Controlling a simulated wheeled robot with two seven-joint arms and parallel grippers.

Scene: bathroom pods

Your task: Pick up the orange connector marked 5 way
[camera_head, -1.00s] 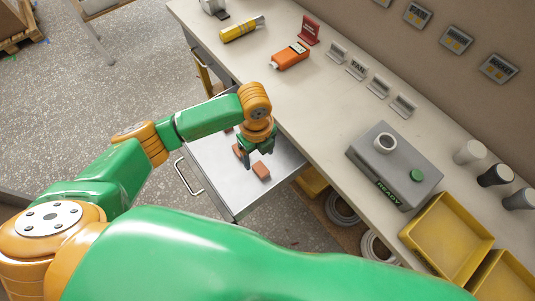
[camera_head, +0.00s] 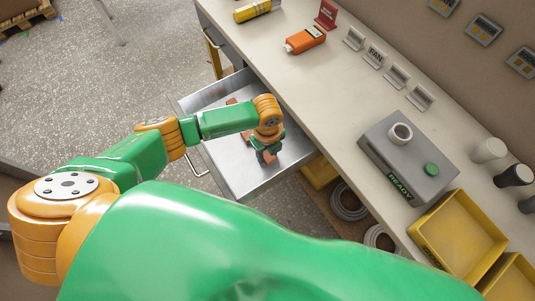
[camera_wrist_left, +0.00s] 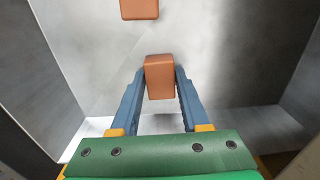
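An orange-brown block-shaped connector (camera_wrist_left: 159,77) is between the fingertips of my left gripper (camera_wrist_left: 160,90) in the left wrist view. The fingers lie close along its two sides; I cannot tell whether they press on it. A second orange-brown connector (camera_wrist_left: 139,8) lies farther off at the top edge of that view. In the head view my left gripper (camera_head: 268,154) points down into the open metal drawer, with a connector (camera_head: 271,157) at its fingers. Another connector (camera_head: 231,101) lies behind, partly hidden by my arm. No marking is readable. My right gripper is out of view.
The drawer (camera_head: 220,92) has raised walls close around the gripper. The bench (camera_head: 330,105) beside it carries an orange device (camera_head: 305,40), a grey READY box (camera_head: 408,160) and yellow bins (camera_head: 458,235).

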